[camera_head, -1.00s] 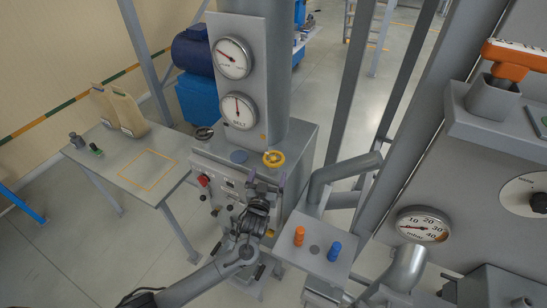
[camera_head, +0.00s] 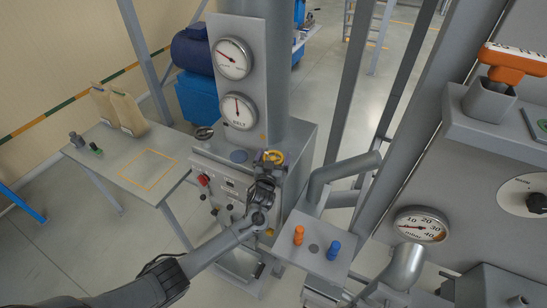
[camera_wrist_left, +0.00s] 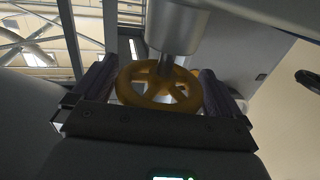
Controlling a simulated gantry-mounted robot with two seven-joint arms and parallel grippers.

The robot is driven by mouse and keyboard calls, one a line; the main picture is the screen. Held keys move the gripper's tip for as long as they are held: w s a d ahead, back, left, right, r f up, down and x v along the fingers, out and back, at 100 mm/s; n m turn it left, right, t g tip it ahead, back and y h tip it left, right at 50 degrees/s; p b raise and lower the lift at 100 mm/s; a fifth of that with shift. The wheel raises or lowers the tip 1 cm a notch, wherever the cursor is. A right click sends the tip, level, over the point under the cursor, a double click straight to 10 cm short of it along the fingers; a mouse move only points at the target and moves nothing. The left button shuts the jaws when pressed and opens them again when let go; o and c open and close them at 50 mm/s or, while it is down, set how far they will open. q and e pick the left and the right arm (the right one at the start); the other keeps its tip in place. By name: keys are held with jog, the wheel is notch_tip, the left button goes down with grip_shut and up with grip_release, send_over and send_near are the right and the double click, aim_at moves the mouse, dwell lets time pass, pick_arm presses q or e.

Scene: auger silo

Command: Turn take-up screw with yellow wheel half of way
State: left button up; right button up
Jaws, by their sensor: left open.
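In the left wrist view the yellow spoked wheel (camera_wrist_left: 158,88) lies between the two dark fingers of my left gripper (camera_wrist_left: 160,90), on a grey cylindrical shaft. The fingers are open, one on each side of the rim. I cannot tell whether they touch it. My right gripper is not in view.
A belt gauge (camera_head: 239,112) and another dial (camera_head: 233,58) are on the panel behind the wheel. A dark handwheel (camera_head: 204,133) is at the cabinet's left corner. A table (camera_head: 125,170) is at left.

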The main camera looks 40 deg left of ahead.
pick_arm(q)
jog(key=c, duration=0.7)
jog(key=shift+d+f+n+g+y+b, duration=0.1)
jog(key=shift+f+n+g+y+b, duration=0.1)
jog(key=shift+n+g+y+b, duration=0.6)
jog(key=n+g+y+b, duration=0.6)
jog(key=g+y+b, duration=0.1)
jog(key=b, duration=0.6)
jog(key=shift+s, duration=0.15)
jog(key=shift+c, duration=0.5)
jog(key=shift+a+r+n+g+b, duration=0.2)
jog(key=shift+r+n+g+b, duration=0.25)
jog(key=shift+b, duration=0.55)
jog(key=shift+y, duration=0.3)
